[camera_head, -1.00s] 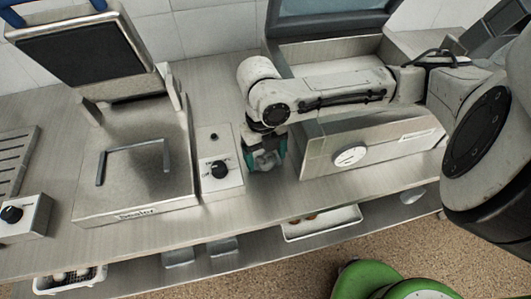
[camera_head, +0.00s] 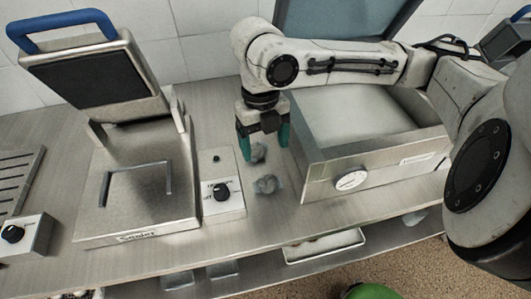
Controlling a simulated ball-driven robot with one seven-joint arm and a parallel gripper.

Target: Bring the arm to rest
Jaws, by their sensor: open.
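My gripper (camera_head: 265,152) points down above the counter strip between the sealer's control box and the open steel box. Its two teal fingers stand apart. A small grey lump (camera_head: 258,152) shows between the fingers in the picture; whether it touches them is unclear. A second grey lump (camera_head: 266,185) lies on the counter just below the fingertips, apart from them. My arm (camera_head: 340,62) is bent and reaches in from the right, over the back of the steel box.
The sealer (camera_head: 135,200) stands left with its blue-handled lid raised. Its control box (camera_head: 222,193) is close left of the gripper. The open steel box (camera_head: 385,165) with a round dial is close right. A tray (camera_head: 325,246) sits on the lower shelf.

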